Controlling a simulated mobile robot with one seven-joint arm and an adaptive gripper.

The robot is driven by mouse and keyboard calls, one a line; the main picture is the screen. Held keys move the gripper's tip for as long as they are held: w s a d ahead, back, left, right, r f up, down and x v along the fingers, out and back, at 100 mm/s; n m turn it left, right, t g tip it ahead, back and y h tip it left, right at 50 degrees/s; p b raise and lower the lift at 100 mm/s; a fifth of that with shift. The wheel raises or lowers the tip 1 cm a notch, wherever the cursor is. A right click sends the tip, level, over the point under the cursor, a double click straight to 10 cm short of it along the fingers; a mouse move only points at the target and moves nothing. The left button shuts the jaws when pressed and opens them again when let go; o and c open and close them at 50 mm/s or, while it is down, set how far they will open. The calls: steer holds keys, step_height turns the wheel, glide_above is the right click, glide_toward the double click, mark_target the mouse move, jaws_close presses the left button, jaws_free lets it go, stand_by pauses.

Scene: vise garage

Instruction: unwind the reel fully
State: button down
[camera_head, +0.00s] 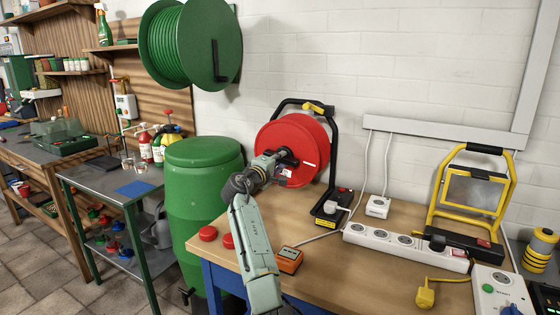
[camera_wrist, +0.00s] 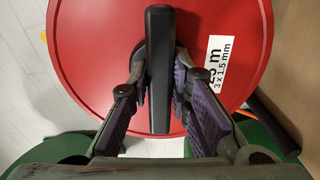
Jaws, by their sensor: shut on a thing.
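A red cable reel (camera_head: 315,150) hangs in a black stand on the wooden workbench. Its red disc face (camera_wrist: 95,60) fills most of the wrist view, with a white label reading "25 m 3 x 1.5 mm". A black handle bar (camera_wrist: 159,60) stands out from the disc and lies upright in the wrist view. My gripper (camera_head: 273,163) is at the reel's front, and its two fingers (camera_wrist: 161,85) are shut on the handle, one on each side. The arm hides part of the disc's lower left. How much cable is wound on the reel cannot be seen.
A white power strip (camera_head: 405,241), an orange meter (camera_head: 289,260), red caps (camera_head: 208,233) and a yellow work lamp (camera_head: 468,205) are on the bench. A green barrel (camera_head: 203,200) stands left of the reel. A green hose reel (camera_head: 222,40) is on the wall above.

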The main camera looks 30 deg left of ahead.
steer(key=c, duration=1.5)
jaws_free()
steer(key=s, duration=1.2)
steer(key=shift+a, duration=0.25)
